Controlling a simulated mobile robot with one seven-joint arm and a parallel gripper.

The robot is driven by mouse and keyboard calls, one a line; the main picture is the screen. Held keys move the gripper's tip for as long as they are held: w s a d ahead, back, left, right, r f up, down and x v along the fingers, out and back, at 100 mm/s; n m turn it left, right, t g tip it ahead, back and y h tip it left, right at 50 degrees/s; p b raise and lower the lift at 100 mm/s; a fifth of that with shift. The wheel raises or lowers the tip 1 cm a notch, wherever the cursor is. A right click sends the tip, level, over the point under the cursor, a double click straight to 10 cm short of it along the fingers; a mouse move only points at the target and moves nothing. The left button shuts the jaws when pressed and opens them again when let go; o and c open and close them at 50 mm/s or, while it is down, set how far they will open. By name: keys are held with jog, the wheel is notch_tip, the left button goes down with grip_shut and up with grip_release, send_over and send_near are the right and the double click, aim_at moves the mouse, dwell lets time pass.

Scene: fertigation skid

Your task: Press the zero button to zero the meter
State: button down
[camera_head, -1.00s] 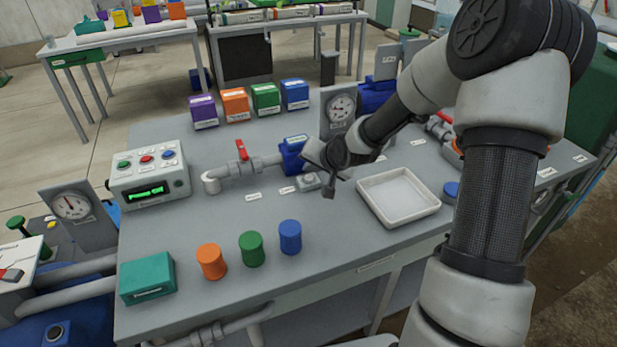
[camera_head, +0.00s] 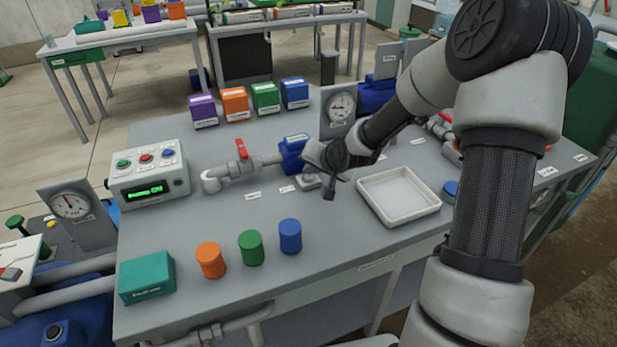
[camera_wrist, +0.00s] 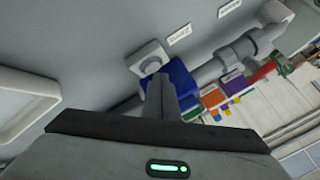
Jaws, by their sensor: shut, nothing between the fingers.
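A small grey box with a pale round button on top (camera_head: 308,182) sits on the grey bench in front of the blue meter (camera_head: 292,155). The button box shows in the wrist view (camera_wrist: 148,58), with the blue meter (camera_wrist: 190,80) next to it. I cannot read the label beside the button. My gripper (camera_head: 329,192) is shut and empty, pointing down just right of the button box in the head view. In the wrist view my shut fingers (camera_wrist: 161,92) overlap the meter, just below the button in the picture. I cannot tell whether they touch anything.
A white tray (camera_head: 430,209) lies right of my gripper. A pipe with a red-handled valve (camera_head: 241,150) runs left of the meter. A dial gauge (camera_head: 342,107) stands behind. A control box with a lit green display (camera_head: 149,192) stands left. Coloured cylinders (camera_head: 251,249) stand in front.

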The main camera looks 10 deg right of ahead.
aim_at(311, 179)
jog(key=shift+f, duration=0.4)
dwell(0.6)
jog(key=shift+r, duration=0.1)
jog(key=shift+r+p, duration=0.55)
jog(key=shift+r, duration=0.2)
notch_tip(311, 179, up, 5)
jog(key=p, duration=0.4)
dwell(0.8)
